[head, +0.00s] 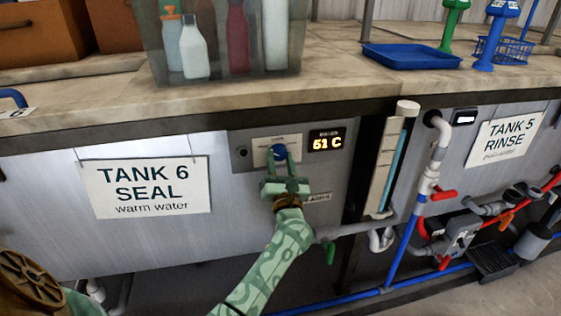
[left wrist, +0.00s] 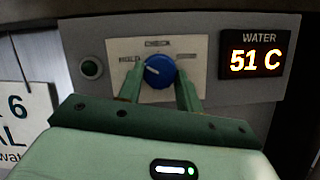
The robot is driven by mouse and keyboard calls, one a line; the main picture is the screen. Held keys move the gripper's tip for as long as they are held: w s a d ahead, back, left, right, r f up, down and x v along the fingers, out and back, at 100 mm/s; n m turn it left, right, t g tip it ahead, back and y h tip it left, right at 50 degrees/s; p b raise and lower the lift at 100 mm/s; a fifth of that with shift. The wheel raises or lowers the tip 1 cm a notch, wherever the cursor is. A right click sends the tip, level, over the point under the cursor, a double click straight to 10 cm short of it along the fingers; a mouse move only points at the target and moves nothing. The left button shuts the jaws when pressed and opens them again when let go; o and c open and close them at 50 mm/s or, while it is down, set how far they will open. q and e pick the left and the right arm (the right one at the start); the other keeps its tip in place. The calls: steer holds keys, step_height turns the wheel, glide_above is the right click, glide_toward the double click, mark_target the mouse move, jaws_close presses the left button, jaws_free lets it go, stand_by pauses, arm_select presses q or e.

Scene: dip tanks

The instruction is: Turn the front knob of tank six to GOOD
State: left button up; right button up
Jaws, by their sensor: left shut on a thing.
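The front knob (left wrist: 159,71) of tank six is blue with a white pointer mark. It sits on a pale label plate (left wrist: 193,44) with CHECK at the top and a word on each side too blurred to read surely. The pointer is toward the upper left, between the left word and CHECK. My left gripper (head: 278,155) has its two green fingers on either side of the knob, shut on it; it also shows in the left wrist view (left wrist: 160,85). The tank six sign (head: 151,187) reads SEAL, warm water. My right gripper is not in view.
A lit display (left wrist: 252,49) right of the knob reads WATER 51 C. A small round dark button (left wrist: 92,68) is at its left. A clear bin of bottles (head: 222,75) stands on the counter above. Pipes with red valve handles (head: 443,195) are at the right.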

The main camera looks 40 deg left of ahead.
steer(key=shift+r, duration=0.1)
